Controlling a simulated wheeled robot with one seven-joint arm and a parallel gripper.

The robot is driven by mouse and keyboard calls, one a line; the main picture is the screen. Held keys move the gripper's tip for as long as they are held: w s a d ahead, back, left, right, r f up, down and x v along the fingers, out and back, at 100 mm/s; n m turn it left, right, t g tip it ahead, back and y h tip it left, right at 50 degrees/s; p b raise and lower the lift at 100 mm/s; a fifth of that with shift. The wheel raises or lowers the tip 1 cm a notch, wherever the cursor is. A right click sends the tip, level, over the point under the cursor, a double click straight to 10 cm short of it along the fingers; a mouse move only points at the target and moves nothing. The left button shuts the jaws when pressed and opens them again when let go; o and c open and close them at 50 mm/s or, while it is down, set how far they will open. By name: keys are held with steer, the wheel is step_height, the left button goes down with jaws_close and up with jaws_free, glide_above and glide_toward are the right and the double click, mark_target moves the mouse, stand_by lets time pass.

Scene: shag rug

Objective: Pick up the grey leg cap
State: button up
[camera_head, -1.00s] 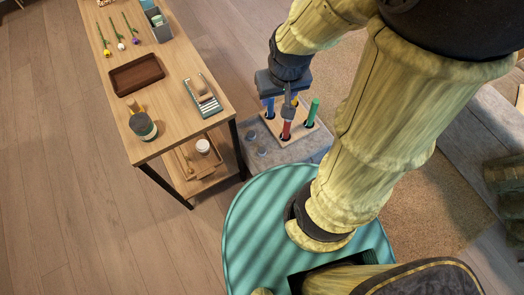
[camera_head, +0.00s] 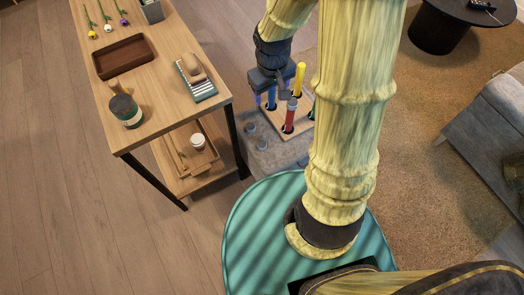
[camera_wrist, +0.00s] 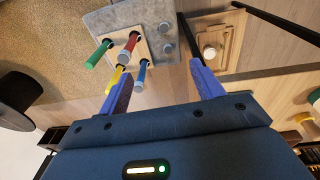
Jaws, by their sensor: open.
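Two small grey caps (camera_head: 249,129) (camera_head: 261,144) stand on a grey block (camera_head: 279,154) near the shelf table. They also show in the wrist view, at the block's right side (camera_wrist: 166,29) (camera_wrist: 168,48). I cannot tell which one is the leg cap. My gripper (camera_head: 272,97) is over the block, beside the coloured pegs. In the wrist view its two blue fingers (camera_wrist: 160,68) are apart with no object held between them. The caps lie beyond the fingertips, apart from them.
A wooden peg board on the block holds red (camera_wrist: 129,47), blue (camera_wrist: 141,74), yellow (camera_wrist: 116,80) and green (camera_wrist: 97,55) pegs, close to my fingers. A wooden table (camera_head: 165,88) with a lower shelf stands left. A sofa (camera_head: 492,125) is right. Rug shows between.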

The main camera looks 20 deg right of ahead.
steer(key=w+f+n+b, duration=0.1)
steer(key=w+f+b, duration=0.3)
steer(key=f+b, duration=0.4)
steer(key=w+f+n+g+b, duration=0.1)
steer(key=w+f+b, duration=0.3)
steer(key=f, duration=1.5)
steer(key=n+b, duration=0.1)
steer(key=b, duration=0.2)
steer(key=shift+f+b, duration=0.15)
steer(key=shift+b, duration=0.2)
steer(key=shift+w, duration=0.1)
steer(key=b, duration=0.5)
glide_above(262, 143)
step_height(262, 143, down, 12)
steer(key=shift+d+f, duration=0.1)
step_height(262, 143, down, 5)
steer(key=b, duration=0.3)
steer(key=shift+f, duration=0.15)
steer(key=c, duration=1)
